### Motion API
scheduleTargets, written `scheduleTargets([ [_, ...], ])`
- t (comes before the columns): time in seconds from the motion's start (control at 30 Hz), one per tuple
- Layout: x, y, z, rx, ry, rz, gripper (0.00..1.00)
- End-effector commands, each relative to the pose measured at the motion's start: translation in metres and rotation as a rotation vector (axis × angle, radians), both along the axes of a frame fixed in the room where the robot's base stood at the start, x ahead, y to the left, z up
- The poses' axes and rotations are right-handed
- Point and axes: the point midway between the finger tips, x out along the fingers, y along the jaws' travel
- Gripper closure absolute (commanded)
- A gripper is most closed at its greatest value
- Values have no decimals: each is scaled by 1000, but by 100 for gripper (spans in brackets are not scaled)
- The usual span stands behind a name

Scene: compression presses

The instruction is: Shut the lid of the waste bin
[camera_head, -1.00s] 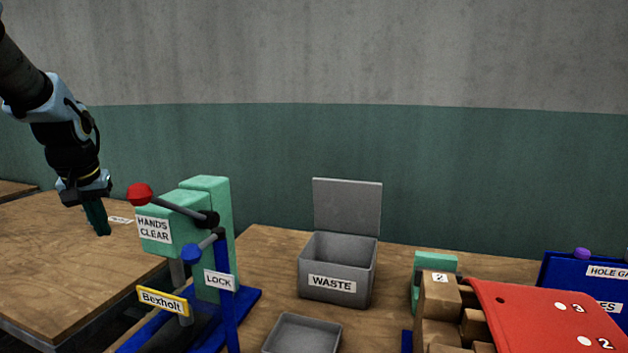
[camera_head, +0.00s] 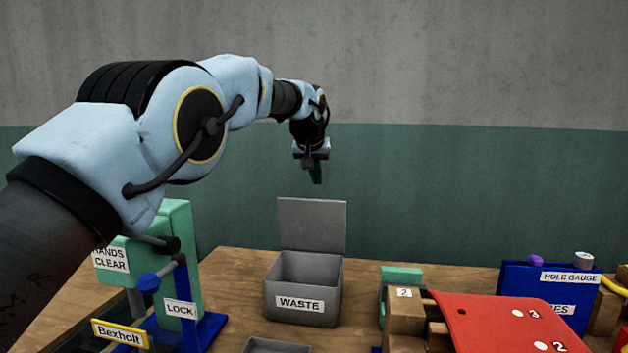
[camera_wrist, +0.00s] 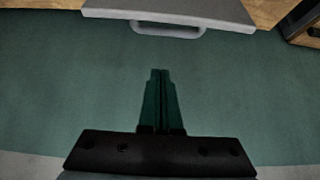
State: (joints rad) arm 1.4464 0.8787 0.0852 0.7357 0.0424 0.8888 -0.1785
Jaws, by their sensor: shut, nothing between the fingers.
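The grey waste bin (camera_head: 302,318) stands on the wooden bench with a WASTE label on its front. Its lid (camera_head: 312,226) is open, standing upright at the bin's back edge. My gripper (camera_head: 316,178) is shut and empty, above the lid in the head view. In the wrist view my gripper (camera_wrist: 161,75) has its green fingers together and pointing toward the lid (camera_wrist: 170,12), apart from it. A grey loop-shaped tab (camera_wrist: 168,30) shows at the lid's edge there. The bin's inside looks empty as far as it shows.
A green press (camera_head: 180,265) with a blue LOCK lever stands left of the bin. A grey tray (camera_head: 268,346) lies in front of it. Brown blocks (camera_head: 405,312), a red numbered board (camera_head: 515,325) and a blue hole gauge stand (camera_head: 520,285) are to the right. The green wall is behind.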

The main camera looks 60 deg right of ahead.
Motion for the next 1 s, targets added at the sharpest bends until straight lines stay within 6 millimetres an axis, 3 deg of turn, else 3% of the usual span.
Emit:
scheduleTargets([
  [0.33, 12, -33, -44, 2, 0, 1, 100],
  [0.57, 16, -45, -61, 1, 0, 1, 100],
  [1.0, 9, -24, -62, 0, 0, 0, 100],
])
